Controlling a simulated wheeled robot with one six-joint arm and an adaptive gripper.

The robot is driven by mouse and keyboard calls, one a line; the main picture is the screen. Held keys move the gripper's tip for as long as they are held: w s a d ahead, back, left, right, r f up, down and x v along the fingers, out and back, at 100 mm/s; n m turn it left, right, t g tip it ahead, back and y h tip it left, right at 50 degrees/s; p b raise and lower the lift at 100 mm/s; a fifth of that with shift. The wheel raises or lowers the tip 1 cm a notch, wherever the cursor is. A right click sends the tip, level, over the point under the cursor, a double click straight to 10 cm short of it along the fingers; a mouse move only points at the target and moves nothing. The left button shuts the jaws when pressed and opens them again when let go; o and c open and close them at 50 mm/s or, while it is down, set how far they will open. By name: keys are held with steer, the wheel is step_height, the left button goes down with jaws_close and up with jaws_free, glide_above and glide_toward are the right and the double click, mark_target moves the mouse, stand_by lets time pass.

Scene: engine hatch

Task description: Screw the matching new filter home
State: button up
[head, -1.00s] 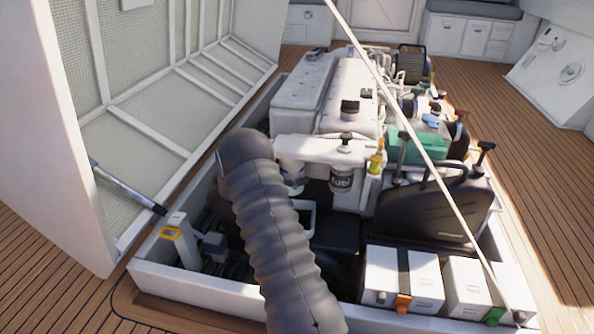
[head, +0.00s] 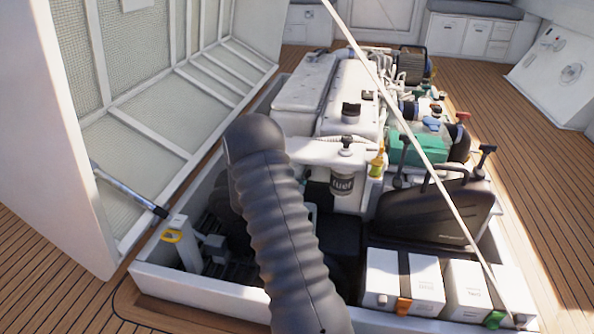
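The left part of that bracket is hidden behind my arm, a thick grey ribbed sleeve across the middle of the picture. My gripper is hidden behind this arm, so its fingers and anything in them do not show. I cannot see a new filter or the left mounting place from here.
The white engine (head: 345,95) fills the open hatch. A black case (head: 435,212) and white batteries (head: 400,278) stand at the near right. A thin pale rope (head: 400,110) crosses in front. The raised hatch lid (head: 150,90) stands at left, with a strut (head: 130,188).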

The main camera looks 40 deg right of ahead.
steer(key=shift+s, duration=0.2)
steer(key=t, duration=0.1)
steer(key=n+t, duration=0.1)
steer(key=shift+w+f+t+b, duration=0.1)
steer(key=shift+f+t+b, duration=0.05)
steer(key=shift+t+b, duration=0.2)
steer(key=shift+w+n+t+y, duration=0.1)
steer(key=shift+n+t+y, duration=0.4)
steer(key=shift+n+t, duration=0.2)
steer(key=o, duration=1.6)
steer(key=shift+w+a, duration=0.1)
